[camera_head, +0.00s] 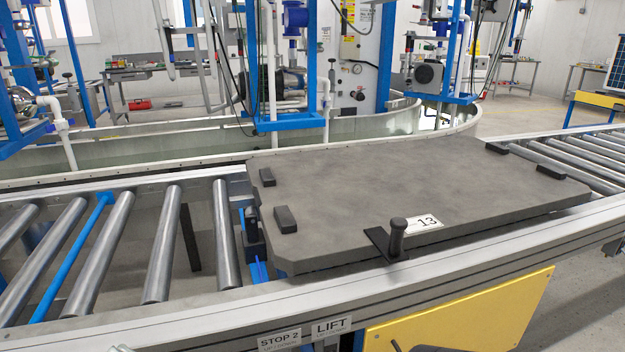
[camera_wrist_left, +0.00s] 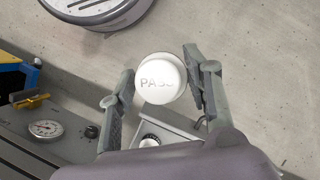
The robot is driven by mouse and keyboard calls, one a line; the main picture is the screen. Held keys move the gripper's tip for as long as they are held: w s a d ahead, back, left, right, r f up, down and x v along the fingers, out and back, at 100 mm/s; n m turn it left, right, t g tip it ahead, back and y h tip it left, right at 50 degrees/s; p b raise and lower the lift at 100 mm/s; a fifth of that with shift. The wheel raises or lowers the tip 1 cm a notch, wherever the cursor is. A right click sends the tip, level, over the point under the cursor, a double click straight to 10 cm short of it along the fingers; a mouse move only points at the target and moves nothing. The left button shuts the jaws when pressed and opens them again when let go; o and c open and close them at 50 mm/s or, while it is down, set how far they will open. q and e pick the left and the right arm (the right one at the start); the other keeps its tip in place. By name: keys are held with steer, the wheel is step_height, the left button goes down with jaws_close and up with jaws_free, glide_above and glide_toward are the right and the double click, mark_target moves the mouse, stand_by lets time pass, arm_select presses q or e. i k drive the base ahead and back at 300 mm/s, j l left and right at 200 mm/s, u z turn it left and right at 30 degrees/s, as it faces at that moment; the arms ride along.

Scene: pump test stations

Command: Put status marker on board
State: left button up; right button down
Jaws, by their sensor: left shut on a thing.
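The status marker (camera_wrist_left: 158,74) is a white round disc with the word PASS on its face. In the left wrist view it sits between the two fingers of my left gripper (camera_wrist_left: 162,82), which is shut on it. The wrist view looks down past it at a grey concrete floor. The board (camera_head: 410,190) is a dark grey flat plate lying on the roller conveyor in the head view. It has a tag with the number 13, a dark upright handle (camera_head: 397,236) at its near edge and small black blocks near its corners. Neither gripper shows in the head view.
Bare conveyor rollers (camera_head: 165,245) lie left of the board, and more lie to its right. A metal rail with STOP 2 and LIFT labels (camera_head: 332,326) runs along the front, above a yellow panel (camera_head: 460,315). Blue-framed pump stations stand behind. The board's middle is clear.

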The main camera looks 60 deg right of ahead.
mark_target(408, 174)
steer(key=k+z, duration=0.1)
steer(key=z, duration=0.3)
steer(key=k+z, duration=0.1)
steer(key=z, duration=0.3)
steer(key=l+z, duration=0.1)
steer(key=z, duration=0.3)
steer(key=k, duration=0.05)
